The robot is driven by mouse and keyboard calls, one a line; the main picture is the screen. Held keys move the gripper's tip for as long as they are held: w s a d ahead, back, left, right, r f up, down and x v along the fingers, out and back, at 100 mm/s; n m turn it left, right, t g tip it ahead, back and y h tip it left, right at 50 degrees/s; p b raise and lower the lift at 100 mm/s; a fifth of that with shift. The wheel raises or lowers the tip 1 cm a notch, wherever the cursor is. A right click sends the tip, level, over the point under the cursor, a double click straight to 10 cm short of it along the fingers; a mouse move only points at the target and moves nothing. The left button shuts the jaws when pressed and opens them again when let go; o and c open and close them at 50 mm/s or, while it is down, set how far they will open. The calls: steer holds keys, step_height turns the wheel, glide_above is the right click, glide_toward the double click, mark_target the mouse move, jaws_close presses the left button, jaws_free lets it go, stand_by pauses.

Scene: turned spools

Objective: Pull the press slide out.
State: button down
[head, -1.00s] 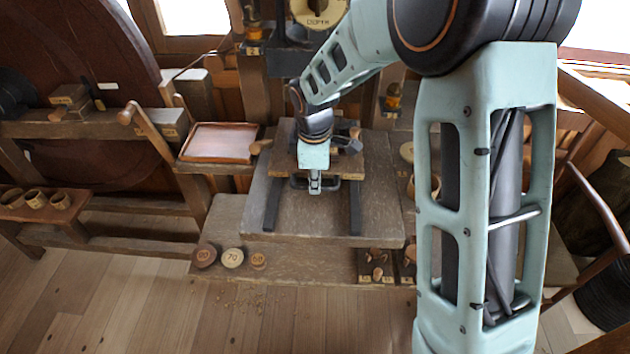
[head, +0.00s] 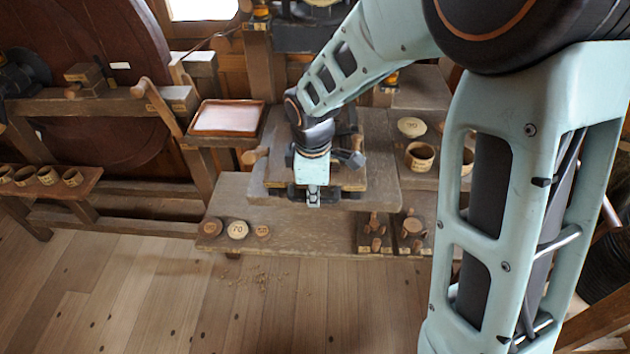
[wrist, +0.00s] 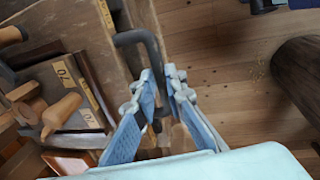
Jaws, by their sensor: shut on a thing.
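The press slide (head: 348,178) is a flat wooden plate on the grey base board (head: 386,190). It stands at the front edge of the board in the head view, and dark rails under it are hidden. A dark bar handle is on its front; the handle (wrist: 138,37) shows clearly in the wrist view. My gripper (head: 313,198) is at the front of the slide. In the wrist view my gripper (wrist: 165,92) has its blue fingers closed around the handle bar. My wrist covers the middle of the slide.
A reddish tray (head: 228,118) stands to the left. Round numbered discs (head: 237,230) lie at the bench's front left. Small wooden stool-like pieces (head: 375,235) and cups (head: 420,156) are on the right. The floor in front (head: 290,310) is clear apart from shavings.

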steer(key=s, duration=0.6)
steer(key=shift+s, duration=0.15)
steer(key=shift+a, duration=0.15)
steer(key=c, duration=2)
jaws_free()
steer(key=shift+o, duration=0.2)
step_height(320, 180, up, 8)
steer(key=s, duration=0.1)
steer(key=shift+s, duration=0.15)
